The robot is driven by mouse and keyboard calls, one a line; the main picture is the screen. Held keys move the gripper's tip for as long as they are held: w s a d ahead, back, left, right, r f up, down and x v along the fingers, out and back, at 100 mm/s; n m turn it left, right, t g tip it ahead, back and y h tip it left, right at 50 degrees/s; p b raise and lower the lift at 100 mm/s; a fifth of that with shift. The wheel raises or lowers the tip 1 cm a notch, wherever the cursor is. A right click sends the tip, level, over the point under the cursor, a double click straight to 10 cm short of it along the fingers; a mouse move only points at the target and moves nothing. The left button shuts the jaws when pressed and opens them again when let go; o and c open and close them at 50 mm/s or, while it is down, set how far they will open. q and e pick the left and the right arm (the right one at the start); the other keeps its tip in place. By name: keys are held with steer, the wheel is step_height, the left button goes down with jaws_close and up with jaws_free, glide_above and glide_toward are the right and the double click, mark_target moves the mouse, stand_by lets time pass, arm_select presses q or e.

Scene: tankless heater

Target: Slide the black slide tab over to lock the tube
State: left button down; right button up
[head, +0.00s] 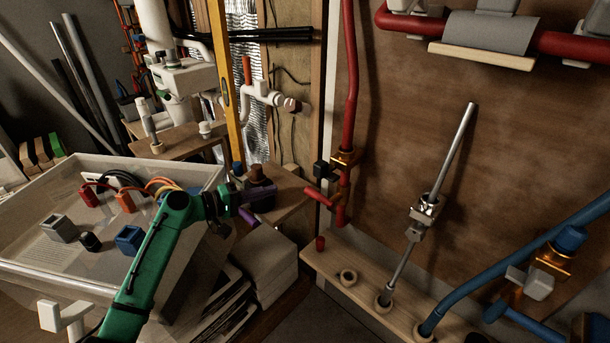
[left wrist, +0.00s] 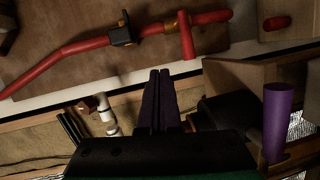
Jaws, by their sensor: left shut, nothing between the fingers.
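A black tab (head: 322,172) sits beside a copper-coloured fitting (head: 345,158) on the upright red tube (head: 349,80). The same black tab (left wrist: 124,28) and fitting show at the top of the left wrist view, where the red tube (left wrist: 85,43) runs across. My left gripper (head: 268,192), with dark purple fingers, is left of the tab and apart from it. In the left wrist view its fingers (left wrist: 160,74) are together and empty, pointing toward the red tube below the fitting. My right gripper is not in view.
A red lever (head: 320,197) sticks out from the tube below the fitting. A clear bin (head: 60,280) of connectors stands at the left. A purple cylinder (left wrist: 278,120) is right of my fingers. A slanted metal rod (head: 455,150) and a blue pipe (head: 500,270) are at the right.

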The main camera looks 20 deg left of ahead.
mark_target(321, 169)
arm_select(q)
step_height(321, 169, up, 5)
steer(key=w+a+n+t, duration=0.1)
steer(key=a+t, duration=0.1)
steer(key=w+d+p, duration=0.5)
steer(key=w+d, duration=0.1)
steer(key=d, duration=0.3)
steer(key=shift+w+d+h, duration=0.3)
steer(key=shift+w+h, duration=0.05)
steer(key=shift+h, duration=0.05)
steer(key=shift+f, duration=0.1)
steer(key=shift+d, duration=0.1)
